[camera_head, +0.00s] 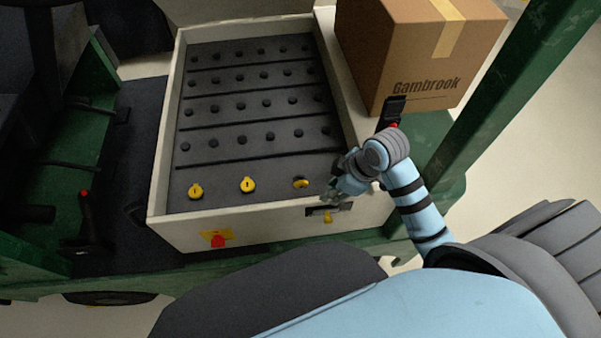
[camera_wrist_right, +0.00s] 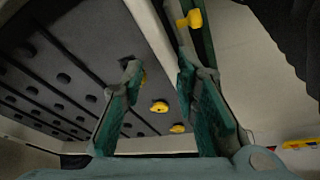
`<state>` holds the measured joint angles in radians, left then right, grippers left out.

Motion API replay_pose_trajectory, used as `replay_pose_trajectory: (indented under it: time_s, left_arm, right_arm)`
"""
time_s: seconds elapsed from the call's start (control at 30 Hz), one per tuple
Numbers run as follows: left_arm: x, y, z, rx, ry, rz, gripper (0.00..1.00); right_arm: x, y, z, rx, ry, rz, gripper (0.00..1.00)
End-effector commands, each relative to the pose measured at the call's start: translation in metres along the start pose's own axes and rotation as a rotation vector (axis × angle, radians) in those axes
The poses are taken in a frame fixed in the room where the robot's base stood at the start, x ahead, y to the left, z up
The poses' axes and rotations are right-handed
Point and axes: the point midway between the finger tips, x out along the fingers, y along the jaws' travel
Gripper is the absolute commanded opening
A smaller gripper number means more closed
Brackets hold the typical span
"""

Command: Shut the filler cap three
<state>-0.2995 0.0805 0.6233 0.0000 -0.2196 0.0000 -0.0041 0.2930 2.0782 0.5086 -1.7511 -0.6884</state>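Three yellow filler caps sit in a row along the near side of the cart's dark deck: a left one (camera_head: 195,191), a middle one (camera_head: 247,184) and a right one (camera_head: 300,183). The left and middle caps look round with a dark mark; the right one looks flatter and partly dark. No numbers are readable. My right gripper (camera_head: 335,188) is just right of the right cap, by the front wall. In the wrist view, its fingers (camera_wrist_right: 158,78) are apart with nothing between them. My left gripper is not visible.
A pale raised wall (camera_head: 164,140) surrounds the deck, which has several rows of dark knobs. A cardboard box (camera_head: 410,50) stands at the right. A green post (camera_head: 510,90) rises beyond my right arm. A yellow tab (camera_head: 327,217) hangs on the front wall.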

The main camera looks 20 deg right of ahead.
Motion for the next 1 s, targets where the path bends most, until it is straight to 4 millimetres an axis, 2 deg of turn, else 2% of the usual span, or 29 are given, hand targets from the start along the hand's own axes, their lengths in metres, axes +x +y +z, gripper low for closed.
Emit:
replay_pose_trajectory:
  time_s: [0.03,0.1,0.2,0.3,0.37,0.47,0.7,0.83,1.0]
  left_arm:
    - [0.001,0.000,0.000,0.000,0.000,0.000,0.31]
    - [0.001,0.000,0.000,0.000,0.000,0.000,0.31]
    - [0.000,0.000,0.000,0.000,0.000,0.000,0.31]
    - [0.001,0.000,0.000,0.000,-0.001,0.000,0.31]
    - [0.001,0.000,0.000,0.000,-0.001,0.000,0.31]
    - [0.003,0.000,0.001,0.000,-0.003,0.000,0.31]
    - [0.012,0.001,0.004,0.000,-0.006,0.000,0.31]
    - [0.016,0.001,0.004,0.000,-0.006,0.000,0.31]
    - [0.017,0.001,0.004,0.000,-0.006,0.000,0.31]
  right_arm:
    - [-0.007,0.015,-0.013,-0.087,0.020,-0.015,0.28]
    - [-0.021,0.030,-0.029,-0.222,0.050,-0.045,0.28]
    - [-0.037,0.044,-0.045,-0.363,0.084,-0.075,0.28]
    - [-0.038,0.048,-0.052,-0.422,0.102,-0.088,0.28]
    - [-0.029,0.047,-0.053,-0.425,0.103,-0.092,0.28]
    - [-0.006,0.043,-0.054,-0.423,0.104,-0.093,0.28]
    - [0.065,0.036,-0.059,-0.422,0.102,-0.091,0.28]
    - [0.089,0.034,-0.061,-0.422,0.100,-0.089,0.28]
    - [0.101,0.033,-0.062,-0.424,0.100,-0.087,0.28]
